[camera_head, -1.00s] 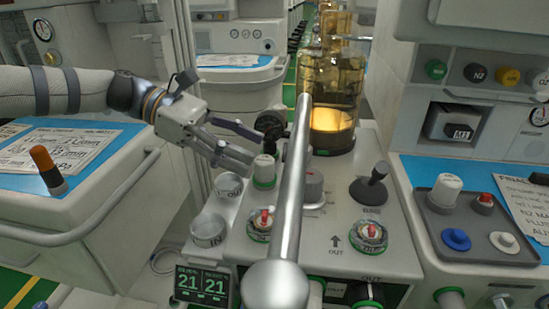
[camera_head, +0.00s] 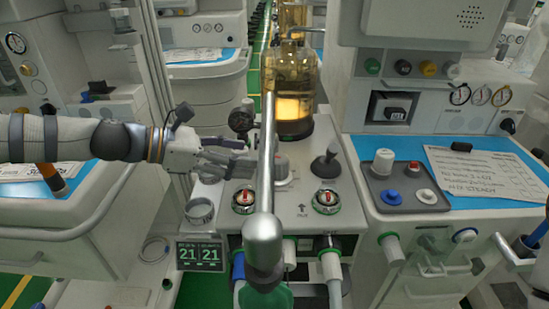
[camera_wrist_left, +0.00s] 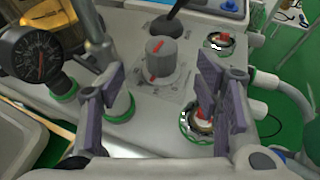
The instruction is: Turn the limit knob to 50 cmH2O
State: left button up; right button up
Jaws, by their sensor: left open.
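The grey knob (camera_wrist_left: 161,62) with a red pointer line on top, apparently the limit knob, stands on a dial plate with small markings I cannot read. In the head view the knob (camera_head: 283,165) is partly hidden by a metal pole. My left gripper (camera_head: 243,156) reaches in from the left beside it. In the left wrist view the left gripper (camera_wrist_left: 162,80) is open and empty, with its purple-grey fingers on either side of the knob's picture position. I cannot tell whether a finger touches it. My right gripper is not in view.
A metal pole (camera_head: 266,180) rises in front of the knob. A black pressure gauge (camera_wrist_left: 34,53), a black lever (camera_head: 325,167) and two red-marked valves (camera_head: 244,199) (camera_head: 327,200) surround it. An amber canister (camera_head: 293,92) stands behind. A cup (camera_head: 200,211) sits at the left.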

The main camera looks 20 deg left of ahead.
aim_at(279, 166)
pick_arm(q)
jog(key=x, duration=0.2)
jog(key=b+x, duration=0.1)
jog(key=x, duration=0.2)
jog(key=b+x, duration=0.1)
jog(key=x, duration=0.2)
jog(key=shift+s+a+f, duration=0.1)
jog(key=shift+s+f, duration=0.1)
jog(key=shift+f, duration=0.1)
jog(key=shift+w+d+r, duration=0.15)
jog(key=shift+w+d, duration=0.1)
jog(key=shift+d, duration=0.05)
jog(key=shift+r, duration=0.1)
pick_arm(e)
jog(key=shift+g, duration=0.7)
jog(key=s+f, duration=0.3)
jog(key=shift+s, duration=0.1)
